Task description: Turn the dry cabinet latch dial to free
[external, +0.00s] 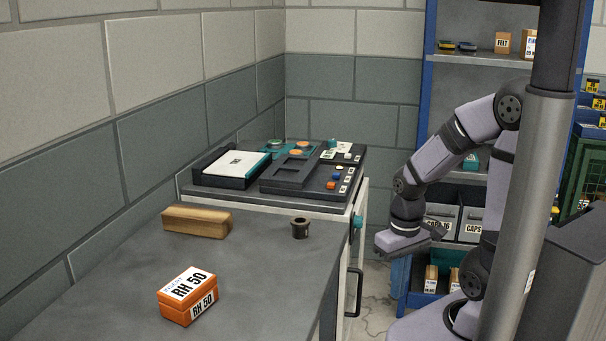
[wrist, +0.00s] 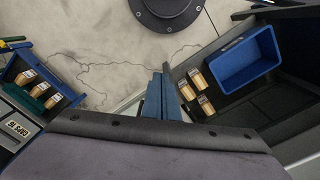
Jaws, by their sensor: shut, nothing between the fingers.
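The dry cabinet shows as a pale front (external: 349,255) below the dark worktop. A teal knob (external: 357,221), which looks like the latch dial, sits near its top. Its pointer and setting are too small to read. My gripper (external: 440,229) is to the right of the knob and apart from it, with a gap between. In the wrist view its blue-grey fingers (wrist: 164,95) are together and empty. The dial does not show in the wrist view.
A black bar handle (external: 354,291) stands out below the knob. The worktop holds an orange RH 50 box (external: 188,296), a wooden block (external: 197,220) and a small dark cup (external: 300,228). Blue shelving (external: 429,75) stands behind my arm. A blue bin (wrist: 243,57) shows in the wrist view.

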